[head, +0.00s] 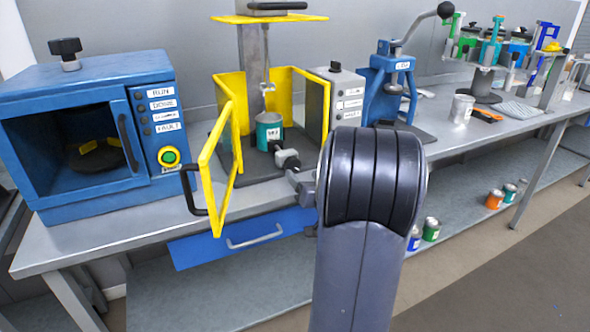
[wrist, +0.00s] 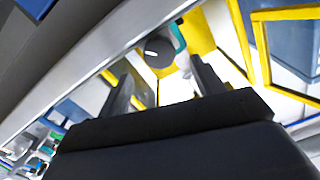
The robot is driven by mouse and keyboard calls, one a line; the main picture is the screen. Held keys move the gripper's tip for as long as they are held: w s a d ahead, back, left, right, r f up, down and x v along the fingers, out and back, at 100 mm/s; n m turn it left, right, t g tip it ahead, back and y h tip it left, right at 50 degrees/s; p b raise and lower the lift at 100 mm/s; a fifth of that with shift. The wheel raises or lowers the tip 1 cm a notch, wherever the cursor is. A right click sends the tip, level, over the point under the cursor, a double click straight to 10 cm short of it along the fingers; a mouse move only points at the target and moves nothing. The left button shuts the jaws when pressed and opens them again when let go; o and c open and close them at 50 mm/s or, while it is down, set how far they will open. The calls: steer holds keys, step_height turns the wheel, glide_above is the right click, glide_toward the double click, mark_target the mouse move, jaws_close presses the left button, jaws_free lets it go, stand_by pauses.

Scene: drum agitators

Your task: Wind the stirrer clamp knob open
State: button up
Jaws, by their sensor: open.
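The clamp knob (wrist: 158,50) shows in the wrist view as a dark round end, just ahead of and between the fingertips of my gripper (wrist: 160,70). A gap shows on both sides, so the fingers look apart from it. In the head view the knob (head: 287,158) appears as a small grey and dark piece low at the front of the stirrer station, beside a teal can (head: 269,133). The stirrer shaft (head: 267,80) hangs above the can. My gripper is open; in the head view my arm hides most of it.
The yellow guard door (head: 213,175) stands swung open to the left of my arm. A blue oven-like box (head: 95,78) is at left. A grey control box (head: 345,92) and a blue lever press (head: 384,85) stand at right. A blue drawer (head: 240,236) is below.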

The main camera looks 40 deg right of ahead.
mark_target(294, 166)
steer(key=x, duration=0.5)
steer(key=shift+w, duration=0.2)
steer(key=shift+c, duration=0.5)
steer(key=c, duration=0.9)
steer(key=shift+f+n+b, duration=0.1)
steer(key=shift+n+b, duration=0.2)
steer(key=shift+b, duration=0.05)
